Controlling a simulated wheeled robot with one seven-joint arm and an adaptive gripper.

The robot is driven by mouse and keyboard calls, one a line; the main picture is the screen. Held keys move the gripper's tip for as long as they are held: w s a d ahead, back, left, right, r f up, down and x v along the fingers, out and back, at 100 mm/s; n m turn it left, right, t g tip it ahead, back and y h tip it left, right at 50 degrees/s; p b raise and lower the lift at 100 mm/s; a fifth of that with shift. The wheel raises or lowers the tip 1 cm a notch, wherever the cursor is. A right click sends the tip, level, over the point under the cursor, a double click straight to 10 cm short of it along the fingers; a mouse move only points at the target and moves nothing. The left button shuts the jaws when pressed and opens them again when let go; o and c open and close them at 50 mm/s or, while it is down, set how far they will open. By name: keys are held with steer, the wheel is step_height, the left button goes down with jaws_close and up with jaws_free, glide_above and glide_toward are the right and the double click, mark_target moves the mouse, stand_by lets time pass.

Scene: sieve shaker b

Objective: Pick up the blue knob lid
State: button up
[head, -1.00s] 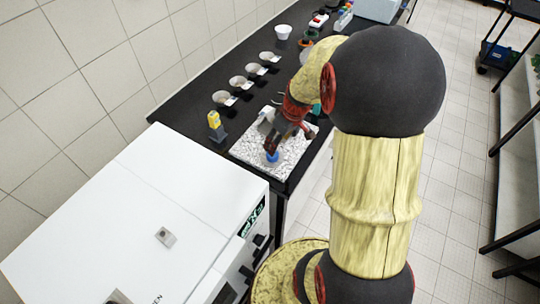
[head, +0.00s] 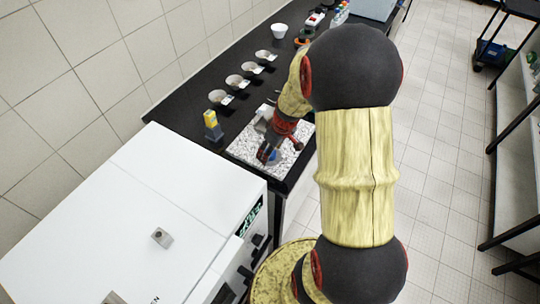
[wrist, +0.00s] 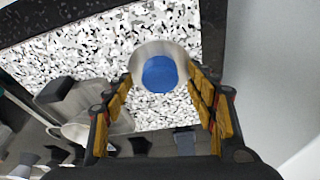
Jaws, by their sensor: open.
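The blue knob lid (wrist: 160,74) shows in the wrist view as a round blue knob on a pale metallic disc, on a speckled black-and-white slab. In the head view the blue knob (head: 273,156) is partly hidden by my gripper. My gripper (wrist: 165,88) is open, with a yellow-padded finger on either side of the lid in the picture. The fingers look close to the disc's lower edges; I cannot tell whether they touch it. In the head view my gripper (head: 268,154) is just over the slab at the lid.
The speckled slab (head: 243,149) lies on a black bench beside a large white machine (head: 130,215). A grey metal device (wrist: 75,112) stands near my gripper's left finger. A yellow-and-grey item (head: 212,125) and several bowls on stands (head: 221,97) line the bench's wall side.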

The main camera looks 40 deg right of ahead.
steer(key=shift+c, duration=1)
steer(key=c, duration=1)
steer(key=shift+o, duration=0.2)
steer(key=shift+r, duration=0.1)
steer(key=shift+r, duration=0.6)
step_height(320, 180, up, 2)
steer(key=shift+r+p, duration=0.2)
steer(key=shift+p, duration=0.15)
steer(key=s+r, duration=0.4)
steer(key=s, duration=0.3)
steer(key=s+a+r+p, duration=0.1)
steer(key=s+r, duration=0.4)
steer(key=s, duration=0.2)
steer(key=shift+a, duration=0.25)
